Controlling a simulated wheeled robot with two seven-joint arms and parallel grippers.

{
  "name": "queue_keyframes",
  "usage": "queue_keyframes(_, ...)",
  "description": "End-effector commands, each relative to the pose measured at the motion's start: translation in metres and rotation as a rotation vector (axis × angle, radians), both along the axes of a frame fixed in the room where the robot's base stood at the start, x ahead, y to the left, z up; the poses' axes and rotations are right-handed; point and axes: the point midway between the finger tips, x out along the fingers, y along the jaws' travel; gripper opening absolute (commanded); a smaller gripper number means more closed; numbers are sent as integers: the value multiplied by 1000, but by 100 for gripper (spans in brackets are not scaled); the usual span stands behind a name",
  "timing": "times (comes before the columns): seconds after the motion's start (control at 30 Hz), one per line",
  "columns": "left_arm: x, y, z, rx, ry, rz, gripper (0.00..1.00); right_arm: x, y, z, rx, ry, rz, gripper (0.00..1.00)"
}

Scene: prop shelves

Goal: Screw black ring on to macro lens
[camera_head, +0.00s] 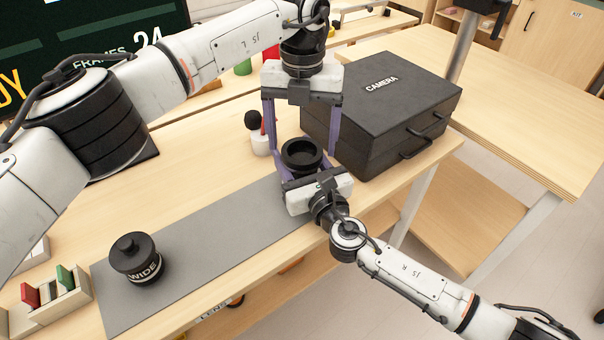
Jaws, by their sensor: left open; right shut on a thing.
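A black, round, open-topped piece (302,155), which looks like the macro lens, stands upright in my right gripper (303,168), which is shut on it from the front. My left gripper (301,143) points down from above, open, with its purple fingers spread left and right of the black piece's top. I cannot tell whether the fingers touch it. A dark rim shows around the piece's top, but I cannot tell whether it is a separate black ring. The lower part of the piece is hidden by my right gripper.
A black lens marked WIDE (138,260) stands on the grey mat (205,262). A black CAMERA case (385,110) sits close behind my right gripper. A small white holder (260,144) with a black-topped brush is left of the grippers. A card box (55,302) is at lower left.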

Motion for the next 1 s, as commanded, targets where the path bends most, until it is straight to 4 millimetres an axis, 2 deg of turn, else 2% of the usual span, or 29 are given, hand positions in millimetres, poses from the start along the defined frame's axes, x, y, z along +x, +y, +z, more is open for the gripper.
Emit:
queue_keyframes(0.1, 0, 0, -14, -1, 1, 0, 80, 0, -1, -1, 0, 1, -2, 0)
queue_keyframes(0.2, 0, 0, -19, 0, 0, 0, 80, 0, -1, -1, 0, 1, -2, 0)
queue_keyframes(0.5, 0, 0, -21, 0, -1, 0, 80, 0, -1, -1, 0, 1, -2, 0)
queue_keyframes(0.57, 0, 0, -21, 0, -1, 0, 73, 0, -1, -1, 0, 1, -2, 0)
queue_keyframes(0.77, 0, 0, -21, 0, -1, 0, 39, 0, -1, -1, 0, 1, -2, 0)
queue_keyframes(0.87, 0, 0, -21, 0, -1, -16, 37, 0, -1, -1, 0, 1, -2, 0)
queue_keyframes(1.0, 0, 0, -21, -1, 0, -167, 37, 1, -1, -1, 0, 1, -3, 0)
